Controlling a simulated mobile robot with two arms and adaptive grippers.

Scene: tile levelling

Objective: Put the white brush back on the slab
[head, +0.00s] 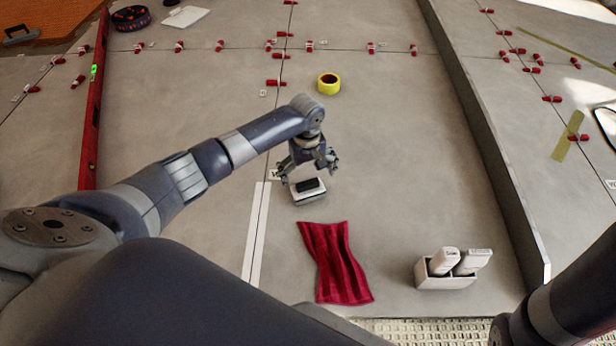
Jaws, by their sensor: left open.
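The white brush (308,197), a pale block with a dark patch on top, is on the grey slab (200,110), near the middle of the head view. My left gripper (309,171) is right above and behind it, fingers spread. I cannot tell whether the fingers touch the brush. Part of its far side is hidden by the gripper. Only a dark link of my right arm shows at the bottom right; its gripper is out of view.
A crumpled red cloth (335,262) lies just in front of the brush. A pale holder (445,276) with two white items stands to the right. A yellow tape roll (328,84) lies behind. A red level (96,100) lies at left. Red clips line the joints. A raised slab edge runs at right.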

